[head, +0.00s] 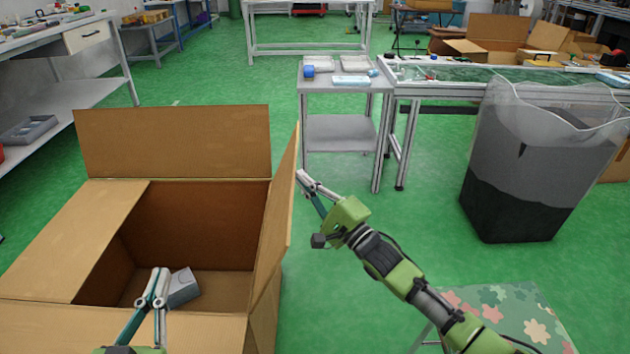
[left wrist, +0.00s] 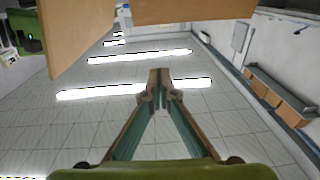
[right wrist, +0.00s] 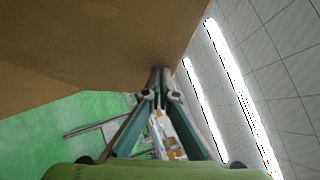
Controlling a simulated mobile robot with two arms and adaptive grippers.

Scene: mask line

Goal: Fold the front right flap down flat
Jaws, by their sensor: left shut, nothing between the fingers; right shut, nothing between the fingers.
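An open cardboard box (head: 200,225) stands at the left in the head view. Its right-hand flap (head: 279,210), which I take as the front right flap, stands up, tilted slightly outward. The near flap (head: 110,325) is cut off by the picture. My right gripper (head: 300,175) is shut and empty just outside the right-hand flap. Cardboard (right wrist: 90,45) fills the right wrist view's upper left by its fingertips; contact is unclear. My left gripper (head: 158,272) is shut and empty above the opening.
A grey block (head: 182,287) is inside the box. A grey cart (head: 340,90) and a bin with a clear liner (head: 535,150) stand beyond my right arm. A patterned surface (head: 510,315) is at the lower right. Green floor is free between box and bin.

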